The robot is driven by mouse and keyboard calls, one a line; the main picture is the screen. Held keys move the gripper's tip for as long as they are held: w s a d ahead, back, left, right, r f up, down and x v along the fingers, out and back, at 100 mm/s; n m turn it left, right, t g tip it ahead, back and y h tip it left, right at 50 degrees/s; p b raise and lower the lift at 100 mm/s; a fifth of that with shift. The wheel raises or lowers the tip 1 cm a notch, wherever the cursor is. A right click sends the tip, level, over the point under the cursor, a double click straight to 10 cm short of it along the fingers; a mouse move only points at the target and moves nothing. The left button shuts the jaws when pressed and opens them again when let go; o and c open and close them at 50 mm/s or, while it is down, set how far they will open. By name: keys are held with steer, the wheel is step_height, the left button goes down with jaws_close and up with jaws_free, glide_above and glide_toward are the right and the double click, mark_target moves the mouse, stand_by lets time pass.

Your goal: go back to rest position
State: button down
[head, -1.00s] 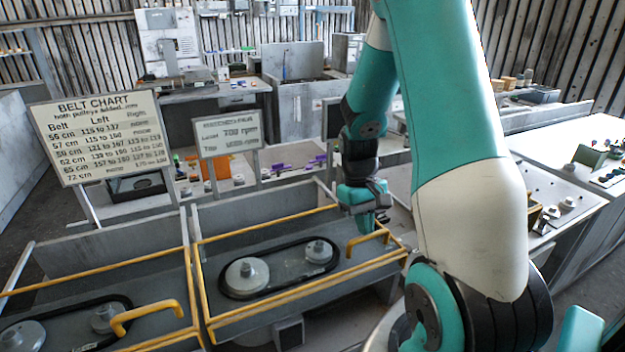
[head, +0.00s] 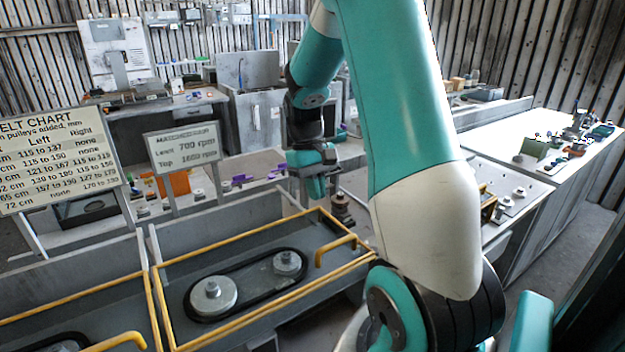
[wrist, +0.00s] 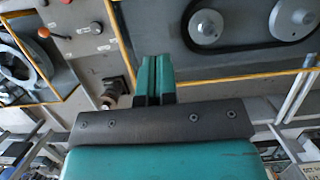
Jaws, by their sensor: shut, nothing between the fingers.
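My gripper (head: 316,186) is in the head view above the far right corner of the nearer belt housing, clear of it. In the wrist view its two teal fingers (wrist: 154,80) are together with nothing between them. The housing (head: 262,257) is a grey open box with a yellow rim. Inside it, a black belt (head: 245,283) runs around a large grey pulley (head: 213,296) and a smaller pulley (head: 288,263). The large pulley also shows in the wrist view (wrist: 206,27).
A belt chart sign (head: 55,160) and an rpm sign (head: 184,147) stand behind the housings. A second housing lies at the left. A dark stacked part (head: 341,207) stands just right of my gripper. A white-topped bench (head: 535,140) is at the right.

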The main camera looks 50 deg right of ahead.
steer(key=s+a+r+n+t+b, duration=0.1)
steer(key=a+n+b, duration=0.2)
steer(key=a, duration=0.7)
steer(key=a+r+n+t+b, duration=0.1)
steer(key=a+n+t+b, duration=0.15)
steer(key=a, duration=0.85)
steer(key=s+a+f+n+y+b, duration=0.1)
steer(key=s+a+n, duration=0.4)
steer(key=s+a, duration=0.7)
steer(key=shift+a+y+b, duration=0.6)
steer(key=shift+y+b, duration=0.1)
steer(key=shift+y, duration=0.3)
